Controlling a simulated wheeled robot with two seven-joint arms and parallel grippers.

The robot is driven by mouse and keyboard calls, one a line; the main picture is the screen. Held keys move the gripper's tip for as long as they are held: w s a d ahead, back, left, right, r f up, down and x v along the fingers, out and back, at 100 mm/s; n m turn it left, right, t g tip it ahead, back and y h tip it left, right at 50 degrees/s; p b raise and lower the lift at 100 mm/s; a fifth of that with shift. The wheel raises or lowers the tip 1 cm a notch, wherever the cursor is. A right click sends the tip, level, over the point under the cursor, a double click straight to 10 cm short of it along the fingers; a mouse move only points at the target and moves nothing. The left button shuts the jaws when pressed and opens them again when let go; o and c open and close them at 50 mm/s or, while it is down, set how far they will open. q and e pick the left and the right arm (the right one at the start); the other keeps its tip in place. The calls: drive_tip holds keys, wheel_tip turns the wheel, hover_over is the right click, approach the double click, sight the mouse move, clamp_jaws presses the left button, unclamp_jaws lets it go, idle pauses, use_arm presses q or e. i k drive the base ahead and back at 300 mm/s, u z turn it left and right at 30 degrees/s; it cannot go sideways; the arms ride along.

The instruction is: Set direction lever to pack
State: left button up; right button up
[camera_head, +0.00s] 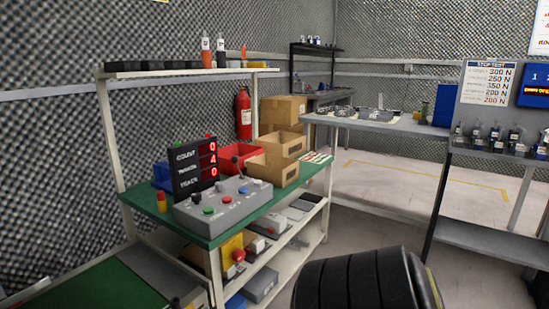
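A grey control box (232,209) stands on the green-topped bench (205,232) left of centre. Its sloped top carries several coloured buttons, among them a green one (209,211) and a red one (226,199). A second dark knob (175,301) shows at the bottom edge, by the lower green surface. Neither of my grippers is in view.
A display (194,166) reading 0, 4, 0 stands behind the box. Cardboard bins (275,164) and a red bin (238,154) sit to its right. A large black ribbed shape (360,284), unclear to me, fills the bottom centre. Open floor (395,180) lies right.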

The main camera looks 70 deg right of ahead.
sight(234, 159)
drive_tip(key=z, duration=1.5)
drive_tip(key=k, duration=0.1)
drive_tip(key=z, duration=1.1)
drive_tip(key=i, duration=0.2)
drive_tip(key=u, duration=0.55)
drive_tip(key=k, duration=0.5)
drive_tip(key=z, duration=0.55)
drive_tip(key=i, duration=1.05)
drive_tip(key=u, duration=0.5)
drive_tip(key=i, duration=1)
drive_tip(key=u, duration=0.85)
